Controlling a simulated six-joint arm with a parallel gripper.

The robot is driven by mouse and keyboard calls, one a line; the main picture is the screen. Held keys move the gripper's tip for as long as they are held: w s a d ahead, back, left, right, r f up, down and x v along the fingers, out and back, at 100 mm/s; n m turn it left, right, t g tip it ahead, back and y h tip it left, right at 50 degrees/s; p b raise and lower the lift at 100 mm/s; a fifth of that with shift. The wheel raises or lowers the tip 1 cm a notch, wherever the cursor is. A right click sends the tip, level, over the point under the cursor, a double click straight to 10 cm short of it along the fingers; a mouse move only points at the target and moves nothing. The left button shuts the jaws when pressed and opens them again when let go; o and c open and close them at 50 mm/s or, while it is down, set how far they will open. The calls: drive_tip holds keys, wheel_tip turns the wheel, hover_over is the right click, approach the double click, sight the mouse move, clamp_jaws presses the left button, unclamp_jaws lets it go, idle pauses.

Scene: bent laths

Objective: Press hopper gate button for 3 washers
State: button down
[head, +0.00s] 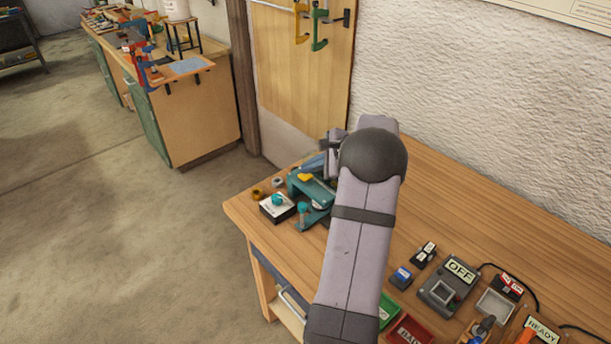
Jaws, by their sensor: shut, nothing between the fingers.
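A teal device (309,187) with a yellow piece on top stands at the bench's far left end, partly hidden by my arm. In front of it is a small white box (276,210) with a round teal knob or button on top. A teal cylinder stands just right of the box. I cannot tell which part is the hopper gate button, and no washers can be made out for sure. My gripper (328,153) shows only in part beyond my arm, above and behind the teal device. It is shut and empty.
Two small round pieces, one brownish (257,195), lie left of the teal device. A grey box marked OFF (446,287), a red bin (412,332) and a READY sign (542,332) are at the right front. The bench (450,200) is bare along the wall.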

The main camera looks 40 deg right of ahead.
sight(308, 177)
drive_tip(key=shift+f+b, duration=0.6)
drive_tip(key=shift+f, duration=0.2)
idle(0.8)
drive_tip(key=shift+r, duration=0.2)
drive_tip(key=shift+r+p, duration=0.95)
drive_tip(key=shift+r, duration=0.1)
drive_tip(key=shift+r, duration=0.1)
drive_tip(key=shift+r+p, duration=2)
drive_tip(key=shift+r, duration=0.45)
drive_tip(key=shift+a, duration=0.1)
